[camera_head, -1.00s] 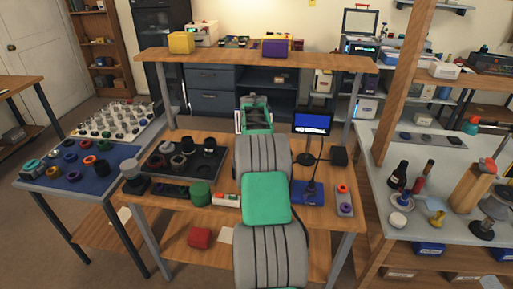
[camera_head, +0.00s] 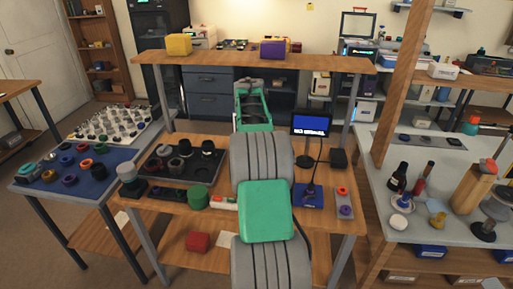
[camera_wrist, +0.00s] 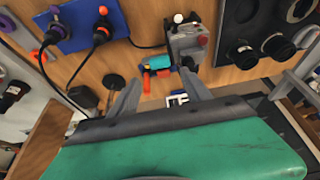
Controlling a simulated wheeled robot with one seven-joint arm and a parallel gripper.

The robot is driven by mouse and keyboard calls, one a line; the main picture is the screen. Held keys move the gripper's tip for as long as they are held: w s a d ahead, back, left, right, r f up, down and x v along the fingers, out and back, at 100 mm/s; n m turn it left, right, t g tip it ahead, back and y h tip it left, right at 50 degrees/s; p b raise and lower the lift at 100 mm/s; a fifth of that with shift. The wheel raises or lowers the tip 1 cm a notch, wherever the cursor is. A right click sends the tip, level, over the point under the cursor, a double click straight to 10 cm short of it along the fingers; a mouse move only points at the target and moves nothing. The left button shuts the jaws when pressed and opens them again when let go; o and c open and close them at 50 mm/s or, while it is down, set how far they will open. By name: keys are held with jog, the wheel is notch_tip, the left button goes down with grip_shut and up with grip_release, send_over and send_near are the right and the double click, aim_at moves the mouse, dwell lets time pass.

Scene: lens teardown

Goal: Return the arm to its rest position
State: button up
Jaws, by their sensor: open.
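My arm rises from the bottom of the head view over the wooden workbench (camera_head: 225,222), its green and grey links in the middle. My gripper (camera_wrist: 160,92) shows in the wrist view with its two grey fingers spread apart. It is open and nothing is held between the fingers. Beyond the fingertips, a teal and orange item (camera_wrist: 157,68) and a small grey device with a red knob (camera_wrist: 188,45) sit on the wooden surface. In the head view the fingers cannot be made out behind the arm.
A dark tray with black rings (camera_head: 207,178) and a green cylinder (camera_head: 198,197) lie left of my arm. A small monitor (camera_head: 311,124) and a blue pad (camera_head: 309,203) stand right. A shelf (camera_head: 220,57) crosses behind. A blue mat (camera_head: 100,183) with rings is far left.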

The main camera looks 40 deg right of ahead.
jog(key=shift+r, duration=0.1)
dwell(0.3)
